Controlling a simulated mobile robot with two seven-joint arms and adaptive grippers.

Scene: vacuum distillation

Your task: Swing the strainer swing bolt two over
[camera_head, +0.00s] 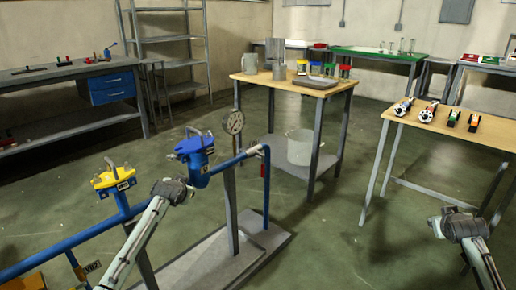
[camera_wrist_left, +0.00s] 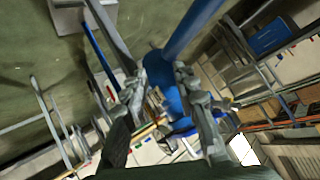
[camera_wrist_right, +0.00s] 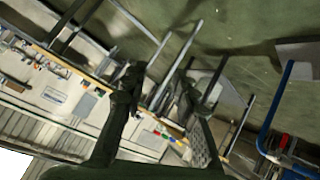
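A blue strainer body (camera_head: 196,151) with a label sits on the blue pipe in the middle of the head view. A yellow-topped fitting (camera_head: 114,180) stands on the same pipework to its left. Swing bolts are too small to tell apart. My left gripper (camera_head: 174,190) is just below and left of the blue strainer. In the left wrist view its fingers (camera_wrist_left: 166,80) are apart, with blue metal (camera_wrist_left: 167,92) showing between them; I cannot tell whether they touch it. My right gripper (camera_head: 456,223) is at the right, apart from the pipework, open and empty in the right wrist view (camera_wrist_right: 158,82).
A round gauge (camera_head: 234,122) stands right of the blue strainer. Blue pipe (camera_head: 265,185) rises above a grey base plate (camera_head: 215,262). A wooden table (camera_head: 290,82) with containers stands behind; another table (camera_head: 450,128) is at the right. The floor between is clear.

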